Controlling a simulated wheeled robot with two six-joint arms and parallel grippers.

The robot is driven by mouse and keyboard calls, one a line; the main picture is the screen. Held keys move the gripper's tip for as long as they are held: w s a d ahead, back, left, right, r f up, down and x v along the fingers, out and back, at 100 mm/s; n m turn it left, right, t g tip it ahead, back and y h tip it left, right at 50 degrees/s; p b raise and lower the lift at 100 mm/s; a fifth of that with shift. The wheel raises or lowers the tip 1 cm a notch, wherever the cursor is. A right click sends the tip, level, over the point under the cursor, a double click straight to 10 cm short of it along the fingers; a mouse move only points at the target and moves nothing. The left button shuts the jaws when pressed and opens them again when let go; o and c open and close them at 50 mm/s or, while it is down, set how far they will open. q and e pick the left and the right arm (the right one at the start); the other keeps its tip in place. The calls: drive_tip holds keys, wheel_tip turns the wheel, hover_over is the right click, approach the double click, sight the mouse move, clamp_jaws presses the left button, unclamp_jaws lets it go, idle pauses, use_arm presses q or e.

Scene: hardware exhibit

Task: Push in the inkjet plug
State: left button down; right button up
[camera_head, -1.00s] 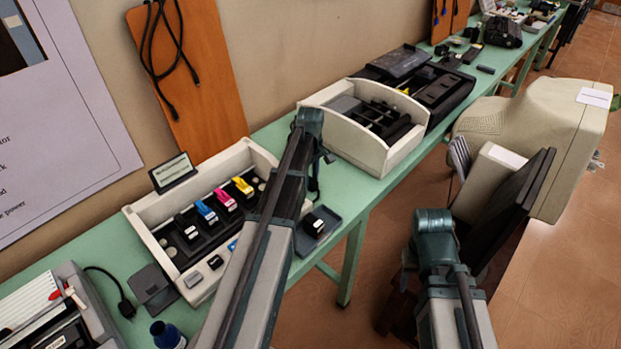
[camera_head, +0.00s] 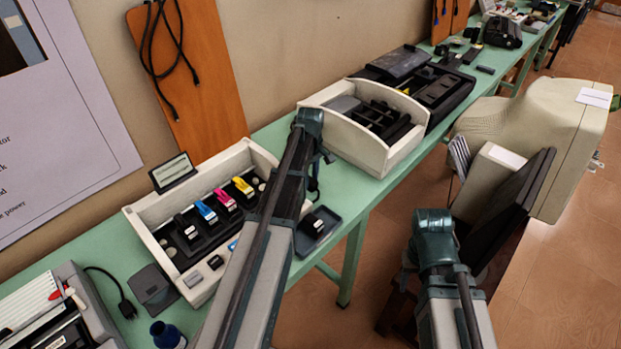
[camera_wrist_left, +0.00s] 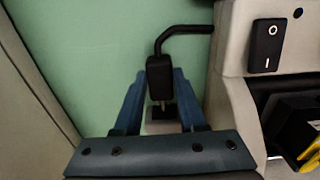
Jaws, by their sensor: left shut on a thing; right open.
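The inkjet plug (camera_wrist_left: 159,76) is a black block with a black cable running up and right from it. In the left wrist view my left gripper (camera_wrist_left: 156,88) has its blue fingers on either side of the plug, shut on it. A pale grey piece (camera_wrist_left: 160,127) shows below the plug's metal tip; whether they touch I cannot tell. The inkjet printer (camera_head: 136,213), a cream case with coloured cartridges, stands on the table. Its side with a black power switch (camera_wrist_left: 266,46) is right of the plug. My right gripper is out of view.
The green table (camera_head: 283,133) runs along the wall. A second cream case (camera_head: 352,150) stands right of the inkjet printer. A small tray (camera_head: 332,221) with a black cartridge lies at the front edge. A large beige monitor (camera_head: 555,140) is at right.

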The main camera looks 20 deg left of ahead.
use_arm(q)
drive_tip(key=shift+w+a, duration=0.3)
drive_tip(key=shift+a, duration=0.5)
drive_tip(key=shift+w+a, duration=0.3)
drive_tip(key=shift+a, duration=0.5)
drive_tip(key=shift+c, duration=2.4)
unclamp_jaws()
drive_tip(key=shift+a, duration=0.1)
drive_tip(key=shift+r, duration=0.15)
drive_tip(key=shift+r+p, duration=0.2)
drive_tip(key=shift+p, duration=0.2)
wheel_tip(320, 180, up, 13)
drive_tip(key=p, duration=1.3)
